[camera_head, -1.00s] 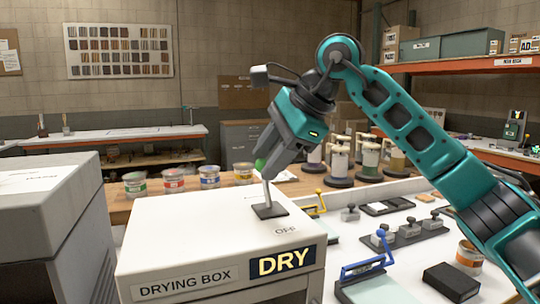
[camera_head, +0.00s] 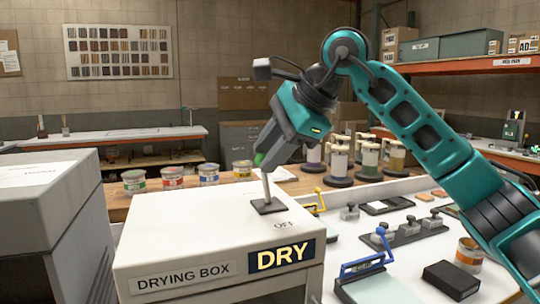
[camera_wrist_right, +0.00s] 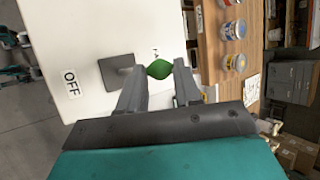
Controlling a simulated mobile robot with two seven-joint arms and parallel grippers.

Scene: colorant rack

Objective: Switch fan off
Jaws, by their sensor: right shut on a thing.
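The drying box (camera_head: 150,235) stands at the front, with a "DRY" sign (camera_head: 282,256) on its front face. On its white top a lever (camera_head: 265,187) rises from a dark square plate (camera_head: 268,206), tilted slightly. The lever has a green knob (camera_wrist_right: 159,69). The "OFF" label (camera_head: 284,224) lies on the near side of the plate and also shows in the right wrist view (camera_wrist_right: 71,83). My right gripper (camera_head: 262,158) is shut on the green knob, which shows between its fingertips in the right wrist view (camera_wrist_right: 160,72). My left gripper is not in view.
A grey cabinet (camera_head: 45,190) stands left of the box. Several paint cans (camera_head: 172,178) line the wooden counter behind. At right, a white worktop (camera_head: 405,270) holds a blue-handled tool (camera_head: 367,262), a black block (camera_head: 450,280) and an open can (camera_head: 469,252).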

